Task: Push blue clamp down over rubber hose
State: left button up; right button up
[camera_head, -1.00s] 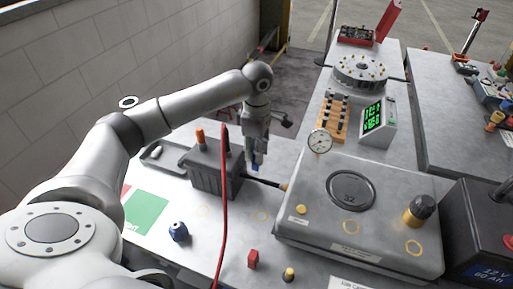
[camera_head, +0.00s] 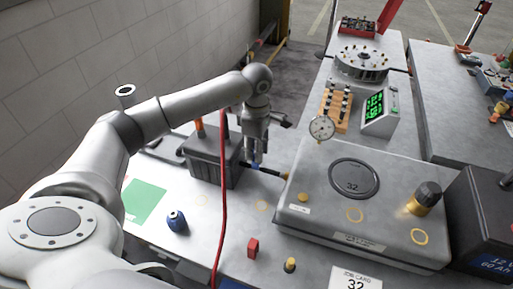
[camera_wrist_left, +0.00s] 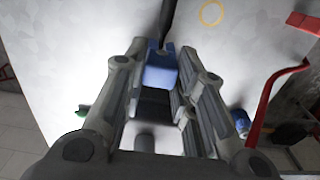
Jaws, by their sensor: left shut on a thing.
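My left gripper (camera_head: 254,158) is low beside the dark battery-like box, with its fingers pointing down. It is shut on the blue clamp (camera_wrist_left: 160,72), a small blue block between the fingertips in the left wrist view. In the head view only a bit of blue shows at the fingertips. The black rubber hose (camera_head: 268,171) runs from there toward the grey bench unit. In the left wrist view the hose (camera_wrist_left: 167,22) meets the clamp's upper edge. I cannot tell whether the clamp is around the hose or only against it. My right gripper is out of view.
The dark box (camera_head: 207,160) stands just left of the gripper. A red cable (camera_head: 222,215) hangs in front of it. A blue knob-like part (camera_head: 177,221) and a red block (camera_head: 253,247) sit on the bench.

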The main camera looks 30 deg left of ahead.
pick_arm(q)
jog(key=shift+f+b, duration=1)
jog(key=shift+f, duration=0.35)
jog(key=shift+s+f+b, duration=0.1)
jog(key=shift+f+b, duration=0.15)
jog(key=shift+b, duration=0.05)
jog(key=o, duration=1)
jog(key=shift+r, duration=0.35)
notch_tip(320, 180, up, 11)
jog(key=shift+r, duration=0.2)
